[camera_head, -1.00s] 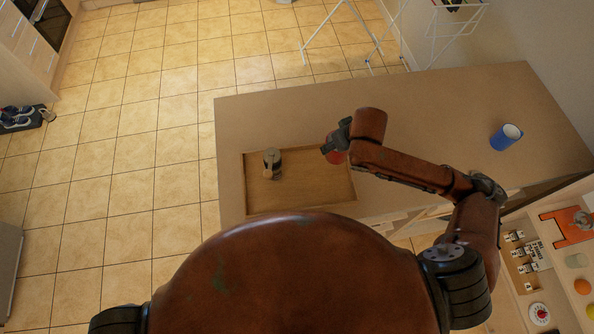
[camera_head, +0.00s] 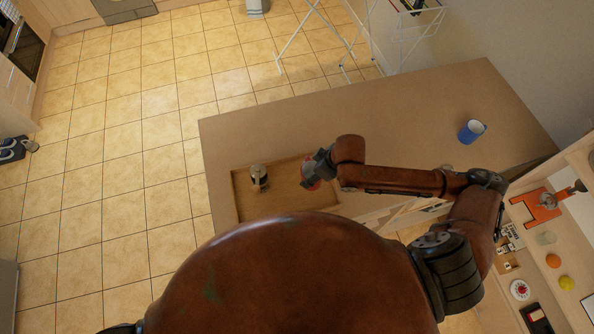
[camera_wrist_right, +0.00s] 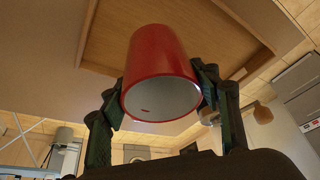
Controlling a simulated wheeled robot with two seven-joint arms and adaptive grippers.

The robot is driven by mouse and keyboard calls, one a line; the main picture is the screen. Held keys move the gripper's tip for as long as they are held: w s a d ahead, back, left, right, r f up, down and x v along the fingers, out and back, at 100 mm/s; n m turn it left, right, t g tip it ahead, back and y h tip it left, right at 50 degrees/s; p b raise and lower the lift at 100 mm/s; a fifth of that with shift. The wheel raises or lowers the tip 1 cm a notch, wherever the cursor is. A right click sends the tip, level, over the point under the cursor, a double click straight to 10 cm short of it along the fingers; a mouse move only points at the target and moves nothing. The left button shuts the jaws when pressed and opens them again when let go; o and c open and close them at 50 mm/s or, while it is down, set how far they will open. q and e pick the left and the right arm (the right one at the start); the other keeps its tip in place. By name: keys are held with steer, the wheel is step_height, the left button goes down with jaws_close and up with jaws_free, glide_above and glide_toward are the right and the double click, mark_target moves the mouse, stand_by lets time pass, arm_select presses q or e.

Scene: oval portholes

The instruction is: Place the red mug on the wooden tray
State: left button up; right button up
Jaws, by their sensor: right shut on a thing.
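The red mug (camera_head: 307,174) is in my right gripper (camera_head: 316,166), over the right part of the wooden tray (camera_head: 283,198) in the head view. In the right wrist view the mug (camera_wrist_right: 160,65) sits between the two fingers of my right gripper (camera_wrist_right: 160,95), with its pale round opening or base towards the camera. The tray (camera_wrist_right: 205,30) shows behind it there. The head view does not make clear whether the mug touches the tray. My left gripper is not in view.
A dark and pale canister (camera_head: 259,178) stands in the left part of the tray. A blue mug (camera_head: 471,131) stands at the right on the brown counter (camera_head: 400,110). A shelf with fruit (camera_head: 553,261) is at the right. The tray's middle is bare.

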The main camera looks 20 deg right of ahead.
mark_target(307, 165)
steer(key=w, duration=0.1)
steer(key=w+a+f, duration=0.1)
steer(key=w, duration=0.2)
steer(key=shift+a+f+p, duration=0.25)
steer(key=shift+p, duration=0.1)
steer(key=shift+w+d+p+x, duration=0.15)
steer(key=shift+w+d+x, duration=0.1)
steer(key=shift+x, duration=1.35)
steer(key=shift+w+d+p+x, duration=0.1)
steer(key=shift+w+d+x, duration=0.15)
steer(key=shift+x, duration=1.4)
steer(key=shift+w+d+p+x, duration=0.15)
steer(key=shift+w+x, duration=0.1)
steer(key=shift+x, duration=1.35)
steer(key=o, duration=1.4)
steer(key=shift+f, duration=0.1)
steer(key=v, duration=1.2)
steer(key=shift+b, duration=0.45)
